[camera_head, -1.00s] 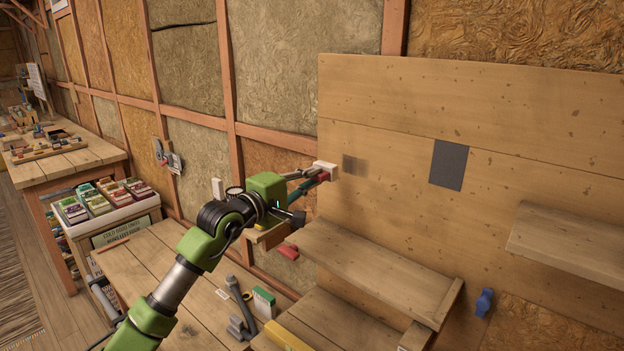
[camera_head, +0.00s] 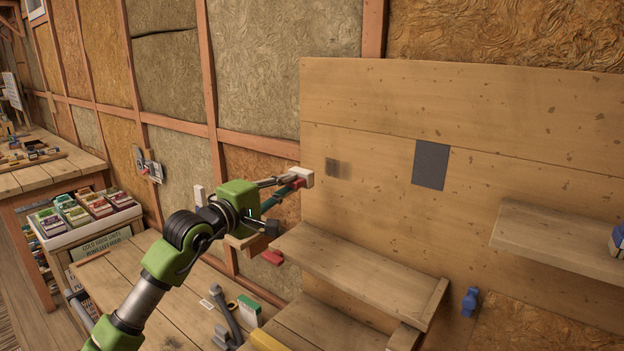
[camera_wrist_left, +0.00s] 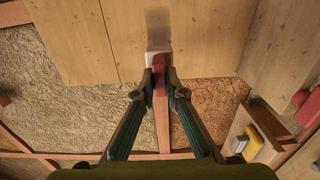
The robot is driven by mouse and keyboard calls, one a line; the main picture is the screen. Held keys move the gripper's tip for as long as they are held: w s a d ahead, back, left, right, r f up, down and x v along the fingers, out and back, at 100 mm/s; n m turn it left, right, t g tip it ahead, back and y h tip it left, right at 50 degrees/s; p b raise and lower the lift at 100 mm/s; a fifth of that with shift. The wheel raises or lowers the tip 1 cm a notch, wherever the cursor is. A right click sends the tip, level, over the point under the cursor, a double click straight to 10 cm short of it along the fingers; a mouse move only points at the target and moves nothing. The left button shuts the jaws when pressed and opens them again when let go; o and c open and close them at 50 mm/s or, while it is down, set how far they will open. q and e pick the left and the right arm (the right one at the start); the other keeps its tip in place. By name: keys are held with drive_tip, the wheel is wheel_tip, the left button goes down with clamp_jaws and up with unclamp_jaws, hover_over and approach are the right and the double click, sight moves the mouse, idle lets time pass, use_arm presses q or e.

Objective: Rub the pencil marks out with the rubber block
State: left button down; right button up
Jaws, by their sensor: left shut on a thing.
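The rubber block (camera_head: 306,177), white with a red part, is held at the left edge of the wooden panel (camera_head: 400,110). My left gripper (camera_head: 291,183) is shut on it. In the left wrist view the block (camera_wrist_left: 154,57) sits between the fingertips (camera_wrist_left: 161,82), its white end towards the panel. I cannot tell whether it touches the panel. A faint grey smudge of pencil marks (camera_head: 338,169) is on the panel just right of the block; it also shows above the block in the left wrist view (camera_wrist_left: 158,20). My right gripper is out of view.
A dark grey rectangle (camera_head: 431,165) is on the panel further right. Wooden shelves (camera_head: 350,262) jut out below, with another shelf (camera_head: 560,240) at right. A workbench (camera_head: 165,290) and a box of packets (camera_head: 85,215) stand at left.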

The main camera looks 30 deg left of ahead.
sight(304, 176)
use_arm(q)
drive_tip(key=shift+w+d, duration=0.15)
drive_tip(key=shift+w, duration=1.45)
drive_tip(key=shift+w+d, duration=0.1)
drive_tip(key=shift+w, duration=1.5)
drive_tip(key=shift+w, duration=1.05)
drive_tip(key=shift+d, duration=0.1)
drive_tip(key=shift+d+b, duration=0.7)
drive_tip(key=shift+d, duration=3.1)
drive_tip(key=a+b, duration=0.3)
drive_tip(key=a, duration=0.4)
drive_tip(key=shift+a+r, duration=0.15)
drive_tip(key=shift+a, duration=0.25)
